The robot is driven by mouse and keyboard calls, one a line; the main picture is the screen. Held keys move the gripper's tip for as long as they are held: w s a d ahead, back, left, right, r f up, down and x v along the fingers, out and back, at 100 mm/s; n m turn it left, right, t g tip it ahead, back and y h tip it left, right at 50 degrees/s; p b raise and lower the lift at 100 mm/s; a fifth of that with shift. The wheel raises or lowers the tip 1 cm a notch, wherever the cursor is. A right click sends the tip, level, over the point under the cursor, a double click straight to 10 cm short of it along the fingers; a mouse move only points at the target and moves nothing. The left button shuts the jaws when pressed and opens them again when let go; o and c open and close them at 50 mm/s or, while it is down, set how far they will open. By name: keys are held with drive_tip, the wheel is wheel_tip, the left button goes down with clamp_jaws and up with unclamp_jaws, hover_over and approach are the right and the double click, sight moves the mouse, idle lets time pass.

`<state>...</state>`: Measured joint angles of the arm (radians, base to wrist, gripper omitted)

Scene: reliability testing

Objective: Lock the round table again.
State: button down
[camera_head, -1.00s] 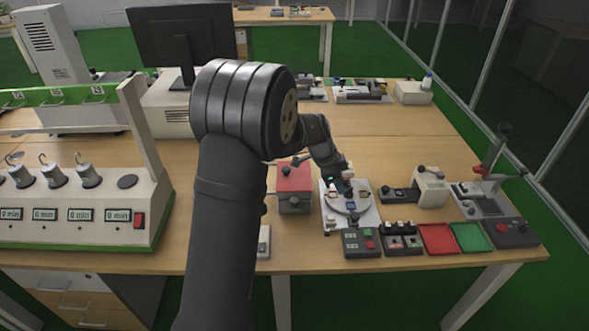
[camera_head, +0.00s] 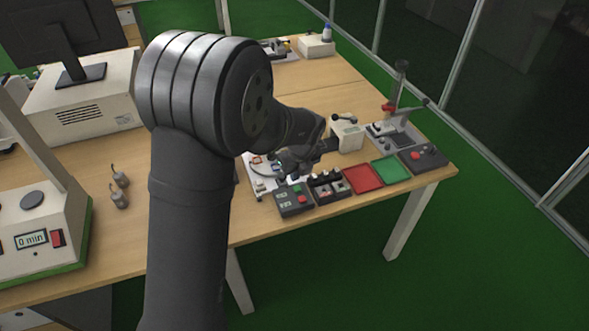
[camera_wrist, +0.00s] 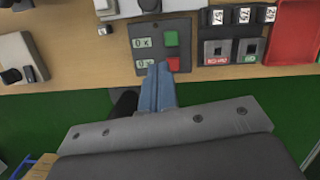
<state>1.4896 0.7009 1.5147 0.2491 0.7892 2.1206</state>
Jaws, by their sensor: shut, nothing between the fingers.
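The round table (camera_head: 256,170) stands on a white base plate near the front edge of the bench. In the head view my arm covers much of it, and its lock cannot be made out. The wrist view shows only a strip of white base (camera_wrist: 128,8) with a dark knob (camera_wrist: 149,5) at the top edge. My gripper (camera_wrist: 157,72) is shut and empty. In the wrist view its fingertips overlap the lower part of the control box (camera_wrist: 140,29) with green and red buttons; whether they touch it is unclear. The head view hides the fingertips behind the wrist.
Right of the control box stand a counter box (camera_wrist: 254,30), a red tray (camera_head: 362,180) and a green tray (camera_head: 390,170). A white device (camera_head: 346,136) and an upright stand (camera_head: 399,95) are behind. The bench's front edge is close; green floor lies beyond.

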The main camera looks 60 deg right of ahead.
drive_tip(key=x, duration=0.6)
drive_tip(key=w+d, duration=0.1)
drive_tip(key=w+f, duration=0.1)
drive_tip(key=shift+w+d, duration=0.3)
drive_tip(key=shift+d, duration=0.1)
drive_tip(key=shift+w+d, duration=0.3)
drive_tip(key=shift+w, duration=0.05)
drive_tip(key=shift+w+d, duration=0.8)
drive_tip(key=s+a, duration=0.1)
drive_tip(key=s, duration=0.1)
drive_tip(key=s+a, duration=0.1)
drive_tip(key=s, duration=0.1)
drive_tip(key=shift+a+r, duration=0.4)
drive_tip(key=v, duration=0.9)
drive_tip(key=shift+r, duration=0.45)
